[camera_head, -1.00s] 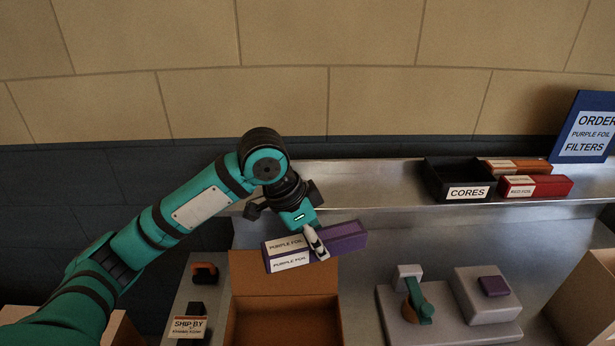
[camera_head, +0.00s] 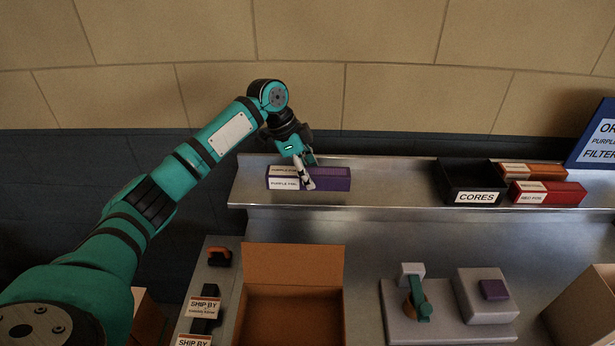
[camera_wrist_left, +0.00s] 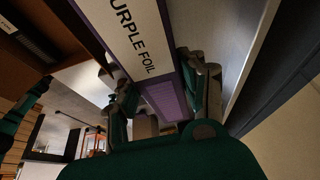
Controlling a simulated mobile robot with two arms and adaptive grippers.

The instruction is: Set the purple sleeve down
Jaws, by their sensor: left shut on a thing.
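The purple sleeve (camera_head: 333,179) is a long purple box with a white "PURPLE FOIL" label. It is level, at the left part of the raised metal shelf (camera_head: 390,190) in the head view. I cannot tell whether it touches the shelf. In the left wrist view the sleeve (camera_wrist_left: 160,98) runs between the two fingers, label showing. My right gripper is not in view.
A black "CORES" bin (camera_head: 470,182), an orange box (camera_head: 533,170) and a red box (camera_head: 548,193) stand on the shelf to the right. The shelf between sleeve and bin is clear. An open brown carton (camera_head: 293,264) and a grey fixture (camera_head: 446,325) are below.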

